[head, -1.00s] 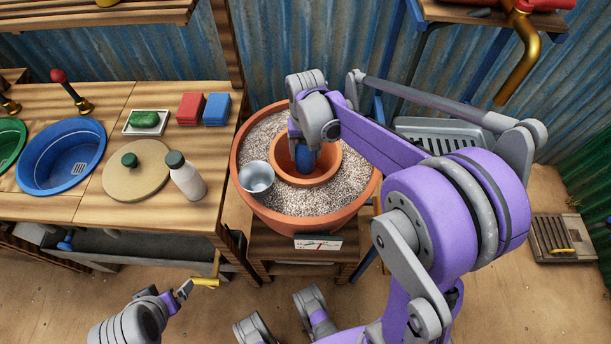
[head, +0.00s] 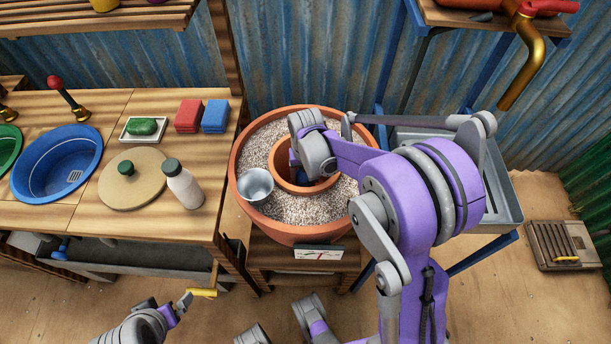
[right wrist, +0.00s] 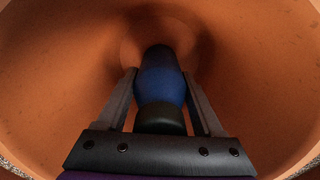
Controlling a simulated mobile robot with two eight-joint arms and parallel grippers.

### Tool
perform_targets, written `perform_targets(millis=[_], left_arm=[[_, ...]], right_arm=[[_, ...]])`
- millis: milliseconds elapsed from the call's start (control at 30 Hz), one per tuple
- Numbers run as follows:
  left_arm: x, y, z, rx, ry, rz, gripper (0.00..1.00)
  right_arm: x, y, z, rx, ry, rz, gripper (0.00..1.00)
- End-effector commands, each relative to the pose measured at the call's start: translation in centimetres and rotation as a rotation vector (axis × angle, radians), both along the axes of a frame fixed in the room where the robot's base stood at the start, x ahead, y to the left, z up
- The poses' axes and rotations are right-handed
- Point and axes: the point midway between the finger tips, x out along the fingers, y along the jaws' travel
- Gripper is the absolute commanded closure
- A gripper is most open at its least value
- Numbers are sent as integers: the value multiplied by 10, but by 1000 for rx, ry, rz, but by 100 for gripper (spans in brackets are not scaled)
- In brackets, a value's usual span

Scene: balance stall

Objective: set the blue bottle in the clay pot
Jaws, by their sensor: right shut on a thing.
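The blue bottle (right wrist: 160,75) has a dark cap and stands between the two fingers of my right gripper (right wrist: 160,82) in the right wrist view. The gripper is shut on it, with the cap end nearest the wrist. The bottle is down inside the clay pot (right wrist: 50,85), whose orange wall surrounds it. Whether its base touches the pot floor is hidden. In the head view the clay pot (head: 302,189) sits in pale gravel, and my right wrist covers much of it. My left gripper (head: 186,299) is low at left, near a small yellow thing (head: 203,293); its jaws are unclear.
A large terracotta planter (head: 262,228) holds the gravel. A metal cup (head: 256,187) stands beside the clay pot. A white bottle (head: 186,187) and round lid (head: 133,190) are on the left counter. A grey tray (head: 505,195) is at right.

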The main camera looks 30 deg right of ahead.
Motion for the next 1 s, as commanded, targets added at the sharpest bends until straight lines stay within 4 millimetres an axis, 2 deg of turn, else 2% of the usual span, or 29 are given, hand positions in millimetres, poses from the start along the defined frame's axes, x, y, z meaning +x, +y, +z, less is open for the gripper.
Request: perform_targets(millis=[33,67,200,500,633,767,1000], left_arm=[[0,0,-3,0,1,0,2],[0,0,-2,0,1,0,2],[0,0,-2,0,1,0,2],[0,0,-1,0,0,0,2],[0,0,3,0,-1,0,2],[0,0,8,0,-3,0,2],[1,0,18,0,-6,0,2]], right_arm=[[0,0,-3,0,0,0,100],[0,0,-3,0,0,0,28],[0,0,-2,0,0,0,3],[0,0,-1,0,0,0,2],[0,0,9,0,0,0,2],[0,0,32,0,-1,0,2],[0,0,85,0,0,-1,2]])
